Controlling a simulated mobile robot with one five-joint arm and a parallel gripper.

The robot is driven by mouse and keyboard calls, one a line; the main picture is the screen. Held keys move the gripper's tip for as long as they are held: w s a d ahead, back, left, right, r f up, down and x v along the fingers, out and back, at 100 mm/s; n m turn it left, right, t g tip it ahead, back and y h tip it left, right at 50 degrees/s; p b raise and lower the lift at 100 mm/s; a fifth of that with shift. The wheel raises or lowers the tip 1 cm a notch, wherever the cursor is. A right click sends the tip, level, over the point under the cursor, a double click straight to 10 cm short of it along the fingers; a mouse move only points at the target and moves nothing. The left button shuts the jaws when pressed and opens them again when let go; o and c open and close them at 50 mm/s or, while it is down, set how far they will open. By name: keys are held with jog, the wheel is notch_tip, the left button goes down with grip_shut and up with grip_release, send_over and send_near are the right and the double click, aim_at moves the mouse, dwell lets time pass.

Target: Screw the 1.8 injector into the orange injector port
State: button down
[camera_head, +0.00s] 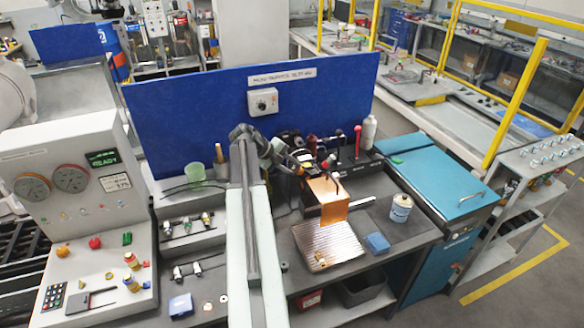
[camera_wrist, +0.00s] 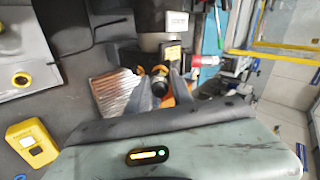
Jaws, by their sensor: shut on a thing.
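My gripper (camera_wrist: 160,96) is shut on a small dark cylindrical part with a yellowish ring, the injector (camera_wrist: 159,84), in the middle of the wrist view. No 1.8 mark is readable. An orange surface (camera_wrist: 184,92) shows just behind the fingers, and I cannot tell whether the injector touches it. In the head view my gripper (camera_head: 303,167) is at the upper left of a copper-orange block (camera_head: 328,196) on the dark bench. The injector and the orange port's opening are too small or hidden to make out there.
A ribbed metal plate (camera_head: 322,246) lies in front of the block. Bottles and a red-topped lever (camera_head: 357,140) stand behind. Trays of small fittings (camera_head: 187,226) lie left of my arm. A blue panel (camera_head: 200,100) closes the back.

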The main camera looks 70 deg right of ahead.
jog(key=shift+m, duration=1.1)
jog(key=c, duration=1.1)
grip_release()
jog(key=shift+c, duration=0.9)
jog(key=shift+r, duration=0.1)
jog(key=n, duration=0.8)
jog(key=shift+n, duration=0.3)
jog(key=n, duration=0.3)
